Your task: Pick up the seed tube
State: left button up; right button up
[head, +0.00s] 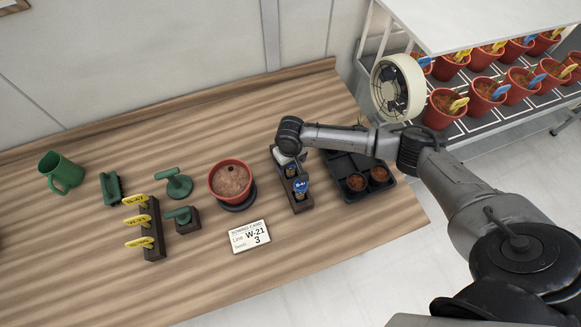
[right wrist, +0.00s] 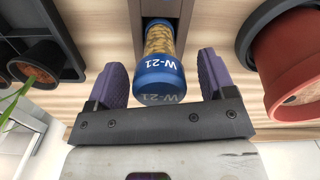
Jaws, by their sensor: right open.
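The seed tube (right wrist: 159,72) labelled W-21 has a blue cap and light seeds inside, and stands in a dark rack in the right wrist view. My right gripper (right wrist: 163,76) is open, with one purple finger on each side of the tube's cap; I cannot tell whether they touch it. My left gripper is not in view.
A red pot of soil (head: 231,180) stands left of the rack, and a black tray (head: 343,166) with small pots stands right. A card reading W-21, 3 (head: 250,237) lies in front. Yellow labels (head: 139,222), green tools and a green mug (head: 62,173) are farther left.

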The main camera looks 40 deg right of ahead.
jog(key=shift+f, duration=0.3)
jog(key=c, duration=1)
jog(key=shift+r, duration=0.1)
jog(key=shift+r, duration=0.6)
jog(key=r, duration=0.2)
jog(key=r+p, duration=0.1)
jog(key=shift+s+d+r, duration=0.2)
jog(key=shift+s+d, duration=0.1)
jog(key=shift+s, duration=0.1)
jog(key=s+d+r, duration=0.1)
jog(key=s+r, duration=0.1)
jog(key=s, duration=0.1)
jog(key=s+d+r, duration=0.2)
jog(key=s, duration=0.1)
jog(key=s+d+r+p, duration=0.1)
jog(key=s+d+r, duration=0.1)
jog(key=s, duration=0.1)
jog(key=shift+s+d+r, duration=0.1)
jog(key=shift+d+r, duration=0.05)
jog(key=shift+d, duration=0.1)
